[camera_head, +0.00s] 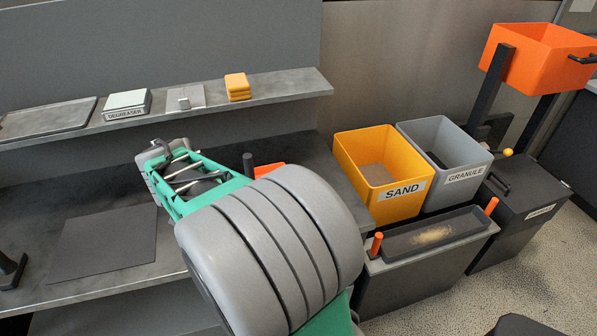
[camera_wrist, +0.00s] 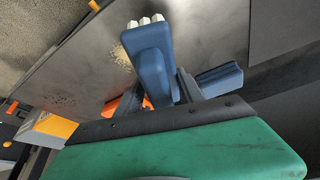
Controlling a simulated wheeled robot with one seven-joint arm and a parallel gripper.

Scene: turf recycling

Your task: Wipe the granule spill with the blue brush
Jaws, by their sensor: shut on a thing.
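In the wrist view, my gripper (camera_wrist: 182,88) is shut on a blue brush (camera_wrist: 150,65). The brush has white bristle tufts at its top end, and another blue part of it shows to the right of the fingers. A small speckled tan patch, the granule spill (camera_wrist: 122,55), lies on the grey bench just left of the brush. I cannot tell whether the bristles touch the bench. In the head view my arm hides the gripper, the brush and the spill.
A yellow SAND bin (camera_head: 350,155) and a grey GRANULE bin (camera_head: 408,130) stand right of the bench. A dark tray (camera_head: 465,222) before them holds tan grains. A shelf (camera_head: 205,108) above carries a degreaser box and yellow blocks. A dark mat (camera_head: 105,245) lies on the bench.

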